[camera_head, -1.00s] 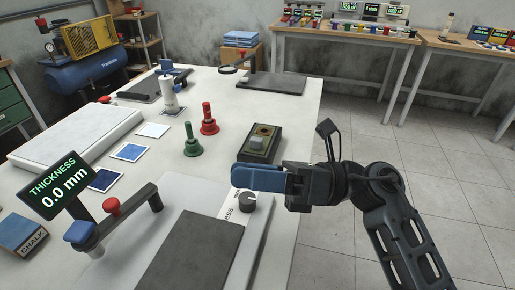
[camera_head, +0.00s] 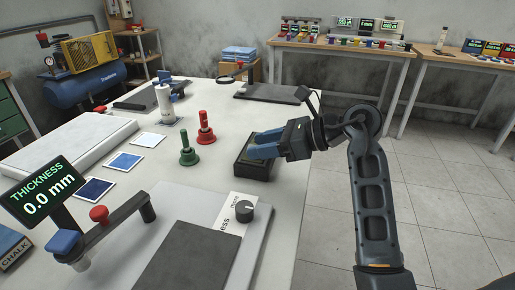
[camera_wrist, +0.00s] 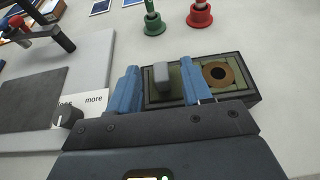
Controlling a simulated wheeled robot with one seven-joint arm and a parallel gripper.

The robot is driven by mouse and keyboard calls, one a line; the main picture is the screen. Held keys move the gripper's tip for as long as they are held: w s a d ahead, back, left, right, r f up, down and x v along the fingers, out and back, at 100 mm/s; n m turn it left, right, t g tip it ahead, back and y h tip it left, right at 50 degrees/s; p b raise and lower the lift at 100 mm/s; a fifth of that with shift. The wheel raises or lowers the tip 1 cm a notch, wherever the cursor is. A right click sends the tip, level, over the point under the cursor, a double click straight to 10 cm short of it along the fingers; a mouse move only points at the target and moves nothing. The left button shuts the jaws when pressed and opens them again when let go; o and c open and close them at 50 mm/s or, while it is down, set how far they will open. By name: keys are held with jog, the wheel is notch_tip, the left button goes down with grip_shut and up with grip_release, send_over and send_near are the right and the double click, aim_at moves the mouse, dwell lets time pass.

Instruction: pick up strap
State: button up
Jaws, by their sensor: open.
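A small dark tray (camera_head: 251,172) with an olive-green inside lies on the white table; it also shows in the wrist view (camera_wrist: 254,91). In it are a grey upright block (camera_wrist: 161,76) and a brown ring-like disc (camera_wrist: 218,75) with a dark centre. No part is clearly recognisable as a strap; I cannot tell if one of these is it. My gripper (camera_head: 263,143) is over the tray, its blue fingers open. In the wrist view my gripper (camera_wrist: 159,68) has one finger on each side of the grey block, apparently apart from it.
A green-handled stamp (camera_head: 188,148) and a red one (camera_head: 205,128) stand left of the tray. A thickness gauge (camera_head: 42,192) and a grey plate with a knob (camera_head: 244,211) lie nearer. The floor to the right is clear.

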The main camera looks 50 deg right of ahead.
jog(key=x, duration=0.3)
jog(key=shift+w, duration=0.2)
grip_shut()
